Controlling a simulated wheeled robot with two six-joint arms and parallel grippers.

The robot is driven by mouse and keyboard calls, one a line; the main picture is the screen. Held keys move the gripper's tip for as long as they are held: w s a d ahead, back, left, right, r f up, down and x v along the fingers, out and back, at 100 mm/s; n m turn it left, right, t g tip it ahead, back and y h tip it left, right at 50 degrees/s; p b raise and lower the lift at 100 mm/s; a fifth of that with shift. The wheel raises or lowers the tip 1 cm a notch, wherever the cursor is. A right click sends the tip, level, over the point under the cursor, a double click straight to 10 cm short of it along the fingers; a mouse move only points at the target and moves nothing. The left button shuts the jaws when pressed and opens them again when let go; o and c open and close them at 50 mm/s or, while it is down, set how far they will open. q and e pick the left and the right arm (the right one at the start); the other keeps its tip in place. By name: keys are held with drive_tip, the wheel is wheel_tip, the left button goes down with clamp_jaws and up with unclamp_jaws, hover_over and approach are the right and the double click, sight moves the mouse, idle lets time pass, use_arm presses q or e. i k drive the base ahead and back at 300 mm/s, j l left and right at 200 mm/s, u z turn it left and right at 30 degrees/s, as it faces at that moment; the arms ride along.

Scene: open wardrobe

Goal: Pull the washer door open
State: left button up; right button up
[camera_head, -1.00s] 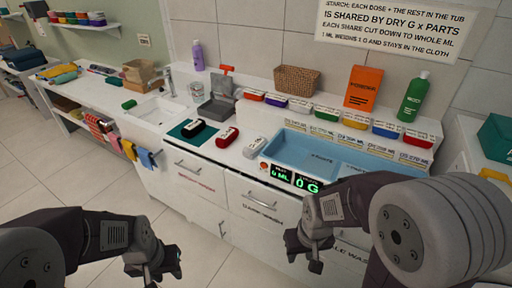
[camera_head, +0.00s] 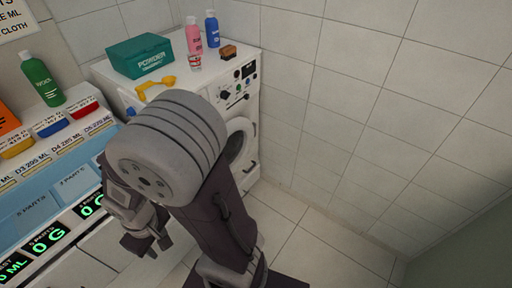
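A white washer (camera_head: 251,99) stands in the corner at the upper middle, with a control panel on its front. Its round door (camera_head: 240,140) is on the front face, partly hidden behind my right arm. The door looks shut, but its left part and any handle are hard to see. My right gripper (camera_head: 147,243) is at the lower left, pointing down in front of the counter, well away from the washer door. Nothing shows in it, and its finger gap is too unclear to judge. My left gripper is out of view.
A teal powder box (camera_head: 140,56), pink bottle (camera_head: 193,38), blue bottle (camera_head: 212,29), brown brush (camera_head: 228,52) and yellow object (camera_head: 156,85) are on the washer. The counter with a blue tub (camera_head: 35,198) is left. Tiled floor (camera_head: 325,255) is free at right.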

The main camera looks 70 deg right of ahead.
sight(249, 129)
drive_tip(key=z, duration=2.2)
